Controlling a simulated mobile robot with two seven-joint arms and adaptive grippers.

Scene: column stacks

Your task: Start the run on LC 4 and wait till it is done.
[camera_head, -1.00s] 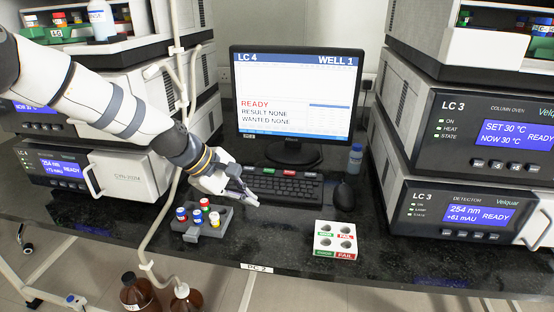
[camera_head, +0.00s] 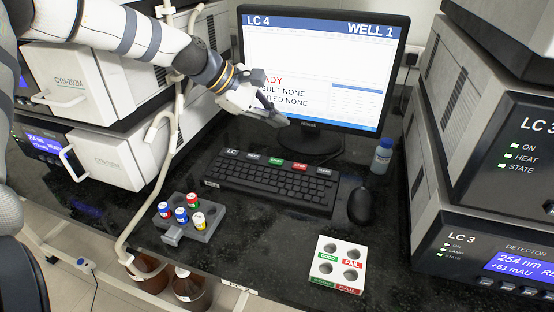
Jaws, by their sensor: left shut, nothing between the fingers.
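The monitor (camera_head: 330,65) stands at the back of the bench and reads LC 4, WELL 1. My left gripper covers part of its text; "ADY", "SULT NONE" and "NTED NONE" still show. The keyboard (camera_head: 265,185) lies in front of the monitor. Its top row has large labelled keys: LC, a second white one, a green key (camera_head: 276,162), a red key (camera_head: 299,166) and a grey one. My left gripper (camera_head: 282,120) is shut and empty, in front of the monitor's lower part and above the keyboard, apart from the keys. My right gripper is out of view.
A grey rack (camera_head: 205,219) holds several capped vials at the front left. A white GOOD/FAIL block (camera_head: 338,266) with empty holes stands front right. A mouse (camera_head: 361,205) and a small bottle (camera_head: 382,157) are right of the keyboard. Instrument stacks flank both sides.

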